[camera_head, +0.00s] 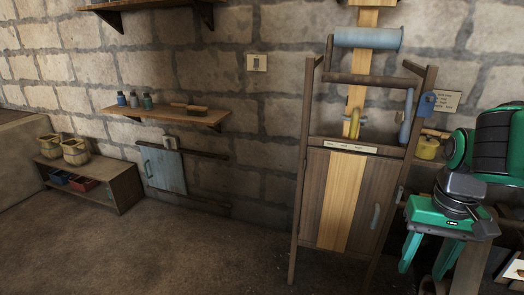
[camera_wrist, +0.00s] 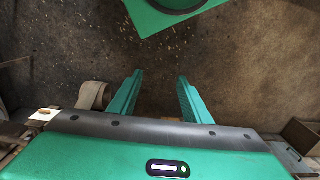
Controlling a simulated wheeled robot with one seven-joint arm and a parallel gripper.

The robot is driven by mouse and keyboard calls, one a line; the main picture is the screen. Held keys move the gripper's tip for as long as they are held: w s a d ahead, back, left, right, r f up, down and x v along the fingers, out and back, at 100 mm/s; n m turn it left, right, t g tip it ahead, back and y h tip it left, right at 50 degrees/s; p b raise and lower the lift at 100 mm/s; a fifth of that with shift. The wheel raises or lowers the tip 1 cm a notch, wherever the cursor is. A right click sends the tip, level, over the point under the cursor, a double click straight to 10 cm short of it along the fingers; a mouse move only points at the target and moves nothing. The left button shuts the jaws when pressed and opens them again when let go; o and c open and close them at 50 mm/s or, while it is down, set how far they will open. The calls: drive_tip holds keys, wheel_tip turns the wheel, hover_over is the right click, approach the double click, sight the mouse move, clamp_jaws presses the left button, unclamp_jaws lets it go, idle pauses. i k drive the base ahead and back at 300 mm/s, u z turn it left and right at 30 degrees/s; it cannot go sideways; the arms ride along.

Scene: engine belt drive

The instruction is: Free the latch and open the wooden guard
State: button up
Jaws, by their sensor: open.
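The wooden guard (camera_head: 321,200) is a dark plank door with a pale wood strip down its middle, low in a tall wooden frame. It looks closed. A curved blue-grey handle (camera_head: 375,216) sits on its right side. A small grey metal piece (camera_head: 399,193) is at the frame's right post and may be the latch; it is too small to tell its state. My gripper (camera_head: 424,268) hangs to the right of the guard, fingers pointing down, apart from it. In the wrist view my gripper (camera_wrist: 160,80) is open and empty above the floor.
A blue-grey roller (camera_head: 367,38) and a belt run above the guard. A yellow pot (camera_head: 428,148) stands behind my arm. A wall shelf (camera_head: 165,116) holds small bottles and a brush. A low bench (camera_head: 95,183) carries baskets. The floor left of the frame is clear.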

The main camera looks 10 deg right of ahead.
sight(347, 195)
drive_tip(key=u, duration=0.95)
drive_tip(key=k, duration=1.45)
drive_tip(key=z, duration=0.9)
drive_tip(key=i, duration=1)
drive_tip(key=u, duration=0.05)
